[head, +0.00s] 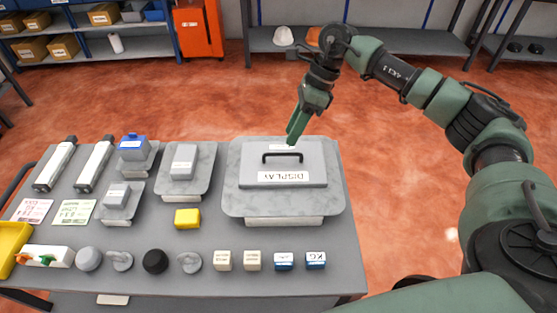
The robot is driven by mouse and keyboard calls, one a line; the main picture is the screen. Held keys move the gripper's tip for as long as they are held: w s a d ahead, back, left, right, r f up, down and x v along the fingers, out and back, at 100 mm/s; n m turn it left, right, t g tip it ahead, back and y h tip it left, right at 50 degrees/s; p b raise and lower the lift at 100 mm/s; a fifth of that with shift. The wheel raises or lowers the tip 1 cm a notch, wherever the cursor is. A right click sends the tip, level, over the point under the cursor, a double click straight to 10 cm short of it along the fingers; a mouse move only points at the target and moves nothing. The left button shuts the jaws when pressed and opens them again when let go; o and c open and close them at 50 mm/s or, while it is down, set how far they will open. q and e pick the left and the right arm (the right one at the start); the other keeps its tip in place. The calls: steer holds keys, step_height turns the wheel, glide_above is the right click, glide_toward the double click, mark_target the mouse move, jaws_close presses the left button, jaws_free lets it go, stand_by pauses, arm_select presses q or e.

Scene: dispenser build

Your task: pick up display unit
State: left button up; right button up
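The display unit (240,164) is a flat grey panel with a black handle (282,155) on top and a white label reading DISPLAY upside down. It lies on a larger grey stand (236,204) at the right of the table. My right gripper (292,139) points down at the back edge of the display unit, behind the handle. It does not hold the handle. Its green fingers are seen nearly edge-on, so their gap cannot be made out. My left gripper is out of the picture.
The grey table (270,286) carries a smaller stand with a grey block (183,161), a yellow block (187,219), a blue-topped box (132,147) and a front row of small cubes and round parts. Shelves (385,40) and an orange cabinet (198,28) stand behind open floor.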

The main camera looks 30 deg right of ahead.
steer(key=p, duration=0.3)
glide_above(284, 160)
step_height(284, 160, down, 5)
steer(key=shift+d+f, duration=0.1)
steer(key=shift+d, duration=0.05)
steer(key=shift+s+f, duration=0.1)
steer(key=shift+f, duration=0.15)
steer(key=c, duration=0.7)
jaws_close()
steer(key=shift+r, duration=0.15)
